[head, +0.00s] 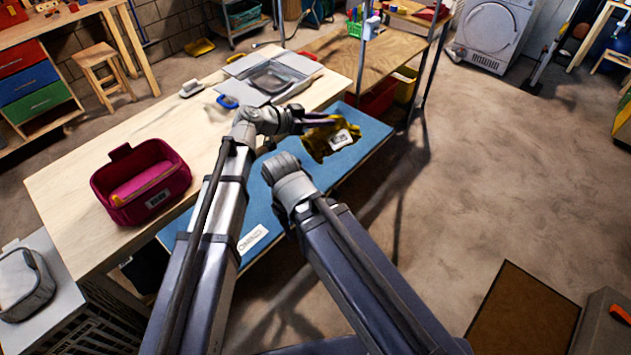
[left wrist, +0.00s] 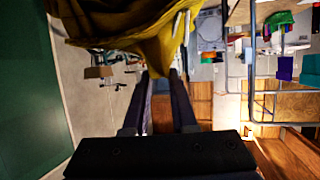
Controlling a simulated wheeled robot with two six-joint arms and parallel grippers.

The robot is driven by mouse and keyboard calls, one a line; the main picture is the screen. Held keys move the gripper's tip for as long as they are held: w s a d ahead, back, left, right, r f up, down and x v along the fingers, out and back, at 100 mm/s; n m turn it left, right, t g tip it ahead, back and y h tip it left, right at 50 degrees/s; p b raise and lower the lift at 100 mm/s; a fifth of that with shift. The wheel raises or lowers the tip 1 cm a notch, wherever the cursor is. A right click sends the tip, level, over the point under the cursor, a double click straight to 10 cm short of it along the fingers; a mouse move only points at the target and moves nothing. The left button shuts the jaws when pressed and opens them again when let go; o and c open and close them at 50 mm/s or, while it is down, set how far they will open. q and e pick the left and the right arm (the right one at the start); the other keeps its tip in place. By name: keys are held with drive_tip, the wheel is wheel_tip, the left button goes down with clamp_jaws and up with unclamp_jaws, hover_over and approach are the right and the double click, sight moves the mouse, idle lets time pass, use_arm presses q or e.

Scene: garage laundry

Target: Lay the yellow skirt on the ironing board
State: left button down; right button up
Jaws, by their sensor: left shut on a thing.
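The yellow skirt (head: 318,150), with a white label, appears over the far part of the blue ironing board (head: 290,208) in the head view. My left gripper (head: 322,119) is shut on the skirt, which bunches below the fingers. In the left wrist view the skirt (left wrist: 135,35) fills the top middle, at the tips of my left gripper (left wrist: 160,85). I cannot tell whether its lower part touches the board. My right arm reaches over the board's middle; its gripper fingers are hidden.
A wooden table (head: 90,190) stands left of the board with a maroon bin (head: 140,185), a brush (head: 192,89) and a grey case (head: 268,78). A metal-legged shelf (head: 385,48) stands beyond the board. The near part of the board carries only a white label.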

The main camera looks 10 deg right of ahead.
use_arm(q)
drive_tip(key=shift+w+a+f+n+b, duration=0.15)
drive_tip(key=shift+a+f+b, duration=0.25)
drive_tip(key=shift+f+b, duration=0.15)
drive_tip(key=shift+w+a+f+n+b, duration=0.1)
drive_tip(key=shift+a+f+n+b, duration=0.05)
drive_tip(key=shift+a+f+b, duration=0.3)
drive_tip(key=w+a+f+n+t+y+b, duration=0.1)
drive_tip(key=a+f+t+b, duration=0.1)
drive_tip(key=a+f+b, duration=0.35)
drive_tip(key=w+a+f+n+t+y+b, duration=0.1)
drive_tip(key=w+a+f+n+b, duration=0.1)
drive_tip(key=a, duration=0.7)
wheel_tip(320, 180, down, 10)
drive_tip(key=b, duration=0.9)
drive_tip(key=shift+s+a+r+b, duration=0.15)
drive_tip(key=shift+b, duration=0.15)
drive_tip(key=shift+r, duration=0.15)
use_arm(e)
wheel_tip(320, 180, down, 19)
drive_tip(key=shift+d, duration=0.45)
drive_tip(key=shift+s, duration=0.1)
use_arm(q)
drive_tip(key=c, duration=0.7)
unclamp_jaws()
use_arm(e)
drive_tip(key=shift+f, duration=0.1)
